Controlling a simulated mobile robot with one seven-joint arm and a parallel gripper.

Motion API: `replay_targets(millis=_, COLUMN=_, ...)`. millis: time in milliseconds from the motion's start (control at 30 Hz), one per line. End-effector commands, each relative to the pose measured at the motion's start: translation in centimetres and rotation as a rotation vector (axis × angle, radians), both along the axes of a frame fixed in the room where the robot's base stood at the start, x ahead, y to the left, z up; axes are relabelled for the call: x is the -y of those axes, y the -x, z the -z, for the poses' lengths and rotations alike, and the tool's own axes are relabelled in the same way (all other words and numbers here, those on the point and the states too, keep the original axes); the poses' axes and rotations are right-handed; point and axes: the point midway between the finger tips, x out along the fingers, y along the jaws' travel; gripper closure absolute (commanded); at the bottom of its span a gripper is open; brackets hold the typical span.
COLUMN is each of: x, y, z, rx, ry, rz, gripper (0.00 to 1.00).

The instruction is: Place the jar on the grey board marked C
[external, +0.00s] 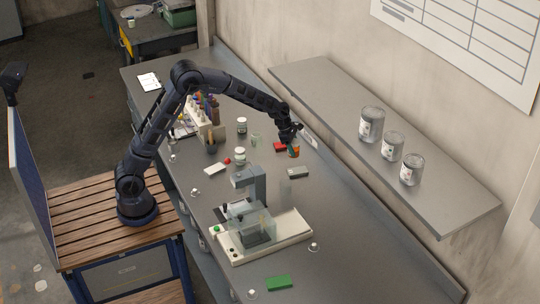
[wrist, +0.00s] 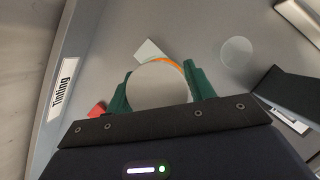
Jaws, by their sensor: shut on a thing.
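My gripper (external: 294,140) is shut on a small jar (external: 294,151) with an orange band, near the wall side of the bench. In the wrist view the jar's round pale lid (wrist: 158,88) sits between the green fingers of my gripper (wrist: 160,90). A small grey board (external: 298,172) lies on the bench just in front of the held jar. Its mark is too small to read. A pale flat piece beyond the jar in the wrist view (wrist: 148,50) looks like this board, partly hidden by the jar. I cannot tell the jar's height above the bench.
A red board (external: 280,147) lies beside the jar. A clear glass (external: 256,141) and white-lidded jars (external: 239,155) stand to the left. A white board (external: 214,169), a machine (external: 252,210) and a green board (external: 279,283) are nearer.

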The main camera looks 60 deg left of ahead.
Motion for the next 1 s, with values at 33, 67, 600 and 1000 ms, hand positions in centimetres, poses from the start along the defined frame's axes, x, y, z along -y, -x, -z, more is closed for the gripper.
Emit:
replay_targets(millis=33, x=-0.1, y=-0.8, z=0.7, rx=-0.001, ry=0.000, rz=-0.004, gripper=0.77)
replay_targets(millis=67, x=-0.1, y=-1.2, z=0.9, rx=-0.001, ry=0.001, rz=-0.007, gripper=0.77)
replay_targets(millis=600, x=-0.2, y=-2.8, z=5.9, rx=-0.002, ry=0.003, rz=-0.018, gripper=0.77)
replay_targets(millis=1000, x=-0.1, y=-2.7, z=10.0, rx=-0.001, ry=0.003, rz=-0.017, gripper=0.77)
